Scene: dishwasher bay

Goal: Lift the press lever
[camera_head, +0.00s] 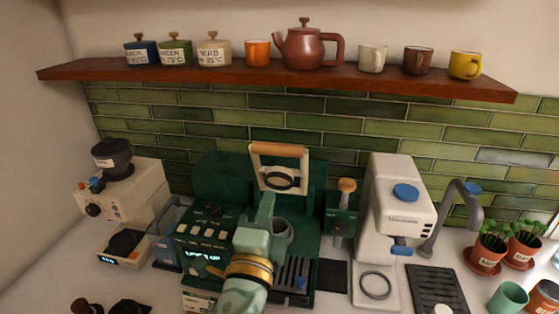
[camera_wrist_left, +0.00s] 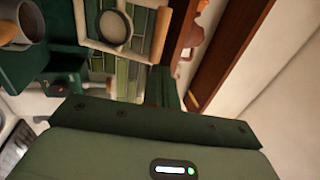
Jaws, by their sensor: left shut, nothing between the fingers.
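The press lever (camera_head: 279,150) is a cream frame with a wooden crossbar, standing up at the top of the dark green press machine (camera_head: 220,180). A dark round ring with a pale centre sits inside the frame. My left gripper (camera_head: 267,203) is shut and empty, in front of the machine and below the crossbar in the picture. I cannot tell whether it touches the lever. My right gripper is not in view.
A wooden shelf (camera_head: 270,77) with canisters, a teapot (camera_head: 305,48) and cups runs above. A cream grinder (camera_head: 125,190) stands at left. A white machine (camera_head: 397,205) with a blue knob stands close at right. Potted plants (camera_head: 488,250) are at far right.

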